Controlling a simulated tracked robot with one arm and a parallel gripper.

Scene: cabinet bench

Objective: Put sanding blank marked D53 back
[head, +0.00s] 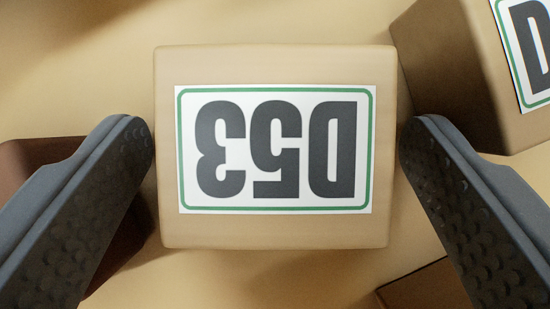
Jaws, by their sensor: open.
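The sanding blank marked D53 (275,230) is a tan block in the middle of the head view. Its white label with a green border reads D53 upside down. My gripper (276,140) is open, with one dark grey finger at the left side of the blank and the other at its right side. The fingertips are close to the blank's sides. A narrow gap shows on the right; whether the left tip touches I cannot tell.
Another tan block (455,75) with a partly cut-off label starting with D stands at the upper right. A reddish-brown block (35,152) lies partly behind the left finger. A brown object (425,288) shows at the lower right. The pale surface (275,20) above the blank is clear.

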